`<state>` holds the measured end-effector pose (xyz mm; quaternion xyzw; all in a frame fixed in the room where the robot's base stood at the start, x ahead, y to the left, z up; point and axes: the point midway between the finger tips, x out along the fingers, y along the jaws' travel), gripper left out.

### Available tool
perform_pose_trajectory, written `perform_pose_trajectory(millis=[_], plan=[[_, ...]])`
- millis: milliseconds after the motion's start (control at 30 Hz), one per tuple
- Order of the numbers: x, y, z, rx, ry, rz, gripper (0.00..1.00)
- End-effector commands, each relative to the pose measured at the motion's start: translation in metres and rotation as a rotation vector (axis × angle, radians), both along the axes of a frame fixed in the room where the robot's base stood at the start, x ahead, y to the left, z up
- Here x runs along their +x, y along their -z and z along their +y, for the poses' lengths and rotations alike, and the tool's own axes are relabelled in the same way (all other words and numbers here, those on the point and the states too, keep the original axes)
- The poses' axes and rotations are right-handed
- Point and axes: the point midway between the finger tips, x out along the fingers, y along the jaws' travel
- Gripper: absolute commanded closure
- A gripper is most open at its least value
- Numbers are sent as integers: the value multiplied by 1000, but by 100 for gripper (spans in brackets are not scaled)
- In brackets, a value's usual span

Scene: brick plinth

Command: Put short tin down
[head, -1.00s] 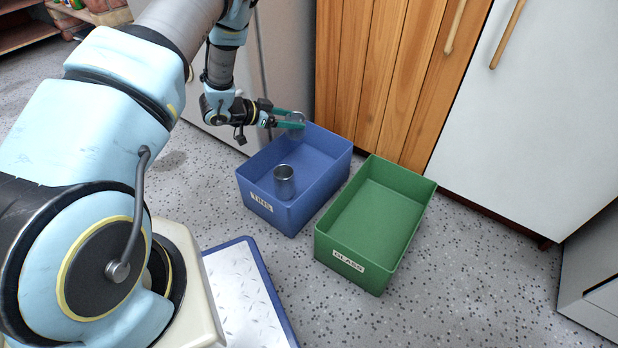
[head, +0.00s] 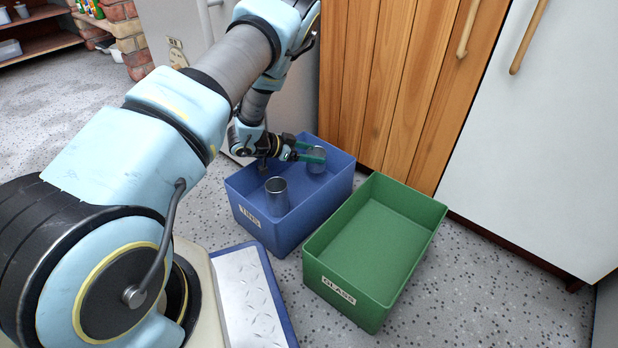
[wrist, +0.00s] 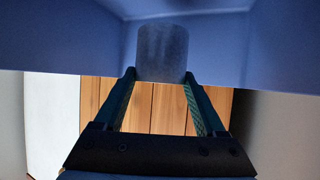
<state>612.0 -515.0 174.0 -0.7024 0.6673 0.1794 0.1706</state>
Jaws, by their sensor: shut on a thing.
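The short tin (head: 317,165) is a plain grey metal cylinder, upright inside the far part of the blue bin (head: 235,205) labelled TINS. My gripper (head: 314,154) is shut on it, green fingers on either side, reaching in from the left over the rim. In the wrist view the tin (wrist: 162,52) sits between the fingertips (wrist: 160,76) against blue bin walls. I cannot tell whether its base touches the bin floor. A second grey tin (head: 277,196) stands upright in the near part of the same bin, apart from my gripper.
A green bin (head: 345,300) labelled GLASS stands empty to the right of the blue bin. Wooden cabinet doors (head: 400,80) and a white door (head: 545,150) rise behind the bins. Speckled floor (head: 480,290) is clear at the right.

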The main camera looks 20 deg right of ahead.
Motion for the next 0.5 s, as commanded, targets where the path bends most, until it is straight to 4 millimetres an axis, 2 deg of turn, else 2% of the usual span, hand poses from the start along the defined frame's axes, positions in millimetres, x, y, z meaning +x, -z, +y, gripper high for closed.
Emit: perform_pose_trajectory(millis=[33,233,400,500], plan=[[-1,15,0,0,1,0,82],[0,32,0,0,1,0,82],[0,57,0,1,1,0,82],[0,57,0,-1,1,0,82]])
